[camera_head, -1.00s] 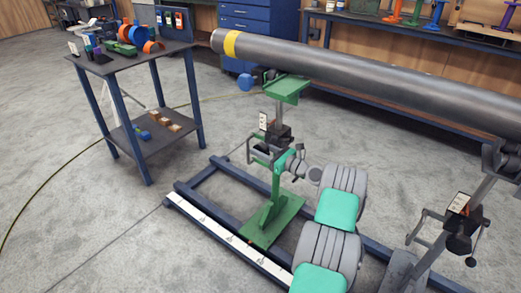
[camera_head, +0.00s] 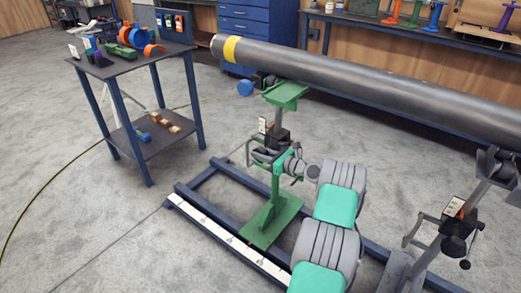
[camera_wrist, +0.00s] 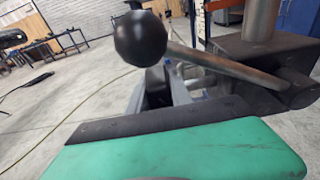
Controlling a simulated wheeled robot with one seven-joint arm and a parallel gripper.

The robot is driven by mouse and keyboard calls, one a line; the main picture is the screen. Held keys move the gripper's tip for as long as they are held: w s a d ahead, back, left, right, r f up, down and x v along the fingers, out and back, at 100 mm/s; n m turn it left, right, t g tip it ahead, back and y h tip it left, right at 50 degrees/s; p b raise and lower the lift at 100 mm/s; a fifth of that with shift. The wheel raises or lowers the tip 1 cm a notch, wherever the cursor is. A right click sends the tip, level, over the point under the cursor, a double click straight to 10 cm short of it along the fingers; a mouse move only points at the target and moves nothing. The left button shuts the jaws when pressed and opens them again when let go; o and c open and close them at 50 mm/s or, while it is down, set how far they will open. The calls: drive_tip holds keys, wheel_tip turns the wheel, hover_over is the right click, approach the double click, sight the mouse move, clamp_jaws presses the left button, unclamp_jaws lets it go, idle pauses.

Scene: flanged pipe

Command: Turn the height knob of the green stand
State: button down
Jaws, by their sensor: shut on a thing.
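The green stand (camera_head: 272,218) stands on the blue floor frame and bears the pipe's left end on its green top. Its dark height-adjusting block sits midway up the post. In the wrist view a round black knob (camera_wrist: 140,38) on a metal rod sticks out from a dark block (camera_wrist: 260,68). My gripper (camera_head: 266,154) is at the block's height, close to the stand's post. It is shut on the height knob. The fingertips are mostly hidden behind the knob and the green wrist edge in the wrist view, so the exact contact does not show.
A long grey pipe (camera_head: 375,85) with a yellow band runs overhead to a second stand (camera_head: 455,225) at the right. A white measuring strip (camera_head: 225,237) lies along the blue frame's front. A side table (camera_head: 130,65) holds tools at the left. Open floor lies between.

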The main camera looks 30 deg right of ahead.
drive_tip(key=shift+f, duration=0.1)
drive_tip(key=c, duration=1.2)
unclamp_jaws()
drive_tip(key=shift+s, duration=0.1)
drive_tip(key=shift+o, duration=0.2)
drive_tip(key=shift+s+d+r, duration=0.2)
drive_tip(key=shift+s, duration=0.15)
drive_tip(key=f+p+v, duration=0.1)
drive_tip(key=v, duration=0.6)
drive_tip(key=shift+r, duration=0.45)
drive_tip(key=shift+a, duration=0.1)
